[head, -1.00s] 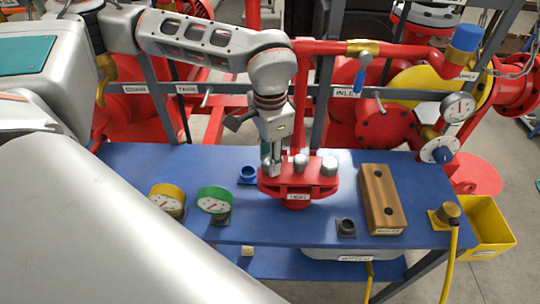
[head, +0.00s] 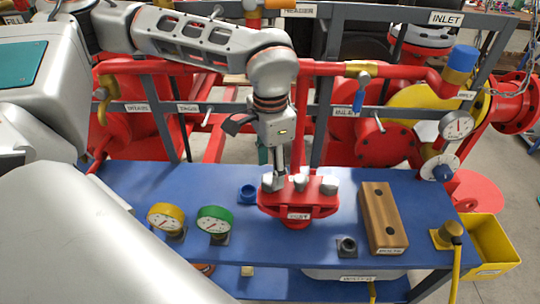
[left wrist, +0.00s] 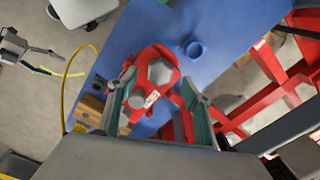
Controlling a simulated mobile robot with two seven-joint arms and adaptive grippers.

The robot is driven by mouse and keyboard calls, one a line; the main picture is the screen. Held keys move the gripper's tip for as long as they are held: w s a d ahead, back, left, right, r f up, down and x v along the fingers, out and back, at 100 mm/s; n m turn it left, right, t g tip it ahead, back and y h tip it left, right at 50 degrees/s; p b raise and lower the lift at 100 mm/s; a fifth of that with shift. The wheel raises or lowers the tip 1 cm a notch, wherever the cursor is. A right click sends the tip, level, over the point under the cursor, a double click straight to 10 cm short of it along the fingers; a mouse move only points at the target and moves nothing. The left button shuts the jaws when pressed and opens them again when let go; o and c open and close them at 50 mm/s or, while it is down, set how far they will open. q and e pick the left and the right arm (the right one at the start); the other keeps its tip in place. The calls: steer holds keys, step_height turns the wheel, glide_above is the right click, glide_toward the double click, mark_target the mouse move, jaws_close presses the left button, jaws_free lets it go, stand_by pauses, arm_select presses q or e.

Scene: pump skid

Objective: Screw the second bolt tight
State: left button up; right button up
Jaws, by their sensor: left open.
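The red round flange (head: 298,214) on the blue bench carries three grey bolts: a left one (head: 268,184), a middle one (head: 300,181) and a right one (head: 330,186). My left gripper (head: 278,178) points down over the flange's left side, at the left bolt. In the left wrist view its two fingers stand apart (left wrist: 158,80), one each side of a large hex bolt head (left wrist: 160,71). I cannot tell whether they touch it. A smaller round bolt head (left wrist: 137,102) shows beside the left finger. What looks like my right gripper (left wrist: 40,58) is small at the far left of that view.
A wooden bolt block (head: 384,215) with two dark holes stands right of the flange. A blue ring-shaped cup (head: 249,193), a yellow gauge (head: 166,217), a green gauge (head: 215,220) and a dark socket (head: 347,246) surround it. A red pipe post rises close behind the gripper.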

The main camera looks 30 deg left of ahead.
arm_select(q)
steer(key=shift+r, duration=1.85)
